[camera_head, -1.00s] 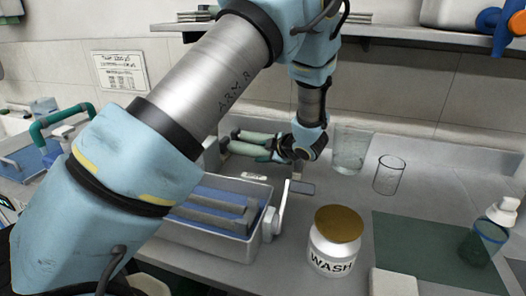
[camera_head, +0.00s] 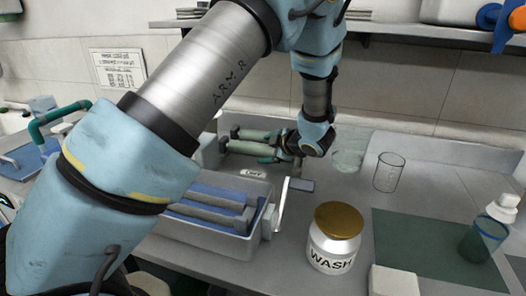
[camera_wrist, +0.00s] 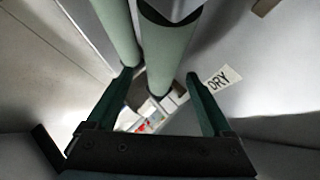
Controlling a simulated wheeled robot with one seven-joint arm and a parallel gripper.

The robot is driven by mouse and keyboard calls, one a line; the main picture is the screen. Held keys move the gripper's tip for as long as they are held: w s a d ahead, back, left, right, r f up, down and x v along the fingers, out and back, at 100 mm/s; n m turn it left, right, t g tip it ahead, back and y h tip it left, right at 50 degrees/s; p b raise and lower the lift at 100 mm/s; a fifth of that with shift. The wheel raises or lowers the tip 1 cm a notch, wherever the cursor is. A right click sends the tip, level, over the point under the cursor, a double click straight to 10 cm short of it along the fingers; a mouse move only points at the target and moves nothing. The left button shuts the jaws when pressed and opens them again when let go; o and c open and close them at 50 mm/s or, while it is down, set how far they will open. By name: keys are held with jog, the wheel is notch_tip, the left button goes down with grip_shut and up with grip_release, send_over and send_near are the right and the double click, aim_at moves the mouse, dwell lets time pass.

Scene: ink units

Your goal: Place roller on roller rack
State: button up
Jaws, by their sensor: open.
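Two pale green rollers lie side by side, roughly level, near the back wall; the upper one (camera_head: 252,134) and the lower one (camera_head: 246,148) show in the head view. They appear borne at their left ends by a grey upright rack (camera_head: 211,150), mostly hidden by my arm. My gripper (camera_head: 268,157) is at their right ends, its teal fingers pointing left. In the wrist view my gripper (camera_wrist: 162,84) is open, and the end of one roller (camera_wrist: 165,60) shows between the spread fingertips. The other roller (camera_wrist: 117,30) passes beside the left finger. Contact cannot be told.
A "DRY" label (camera_head: 253,174) lies below the rollers. A grey tray (camera_head: 262,190) with blue inside and grey bars stands in front. A WASH jar (camera_head: 332,240), clear beakers (camera_head: 388,173), a green mat (camera_head: 425,235) and a pump bottle (camera_head: 485,237) are to the right.

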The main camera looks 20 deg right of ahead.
jog(key=b+v, duration=0.1)
jog(key=v, duration=0.8)
jog(key=shift+s, duration=0.25)
jog(key=shift+r, duration=0.1)
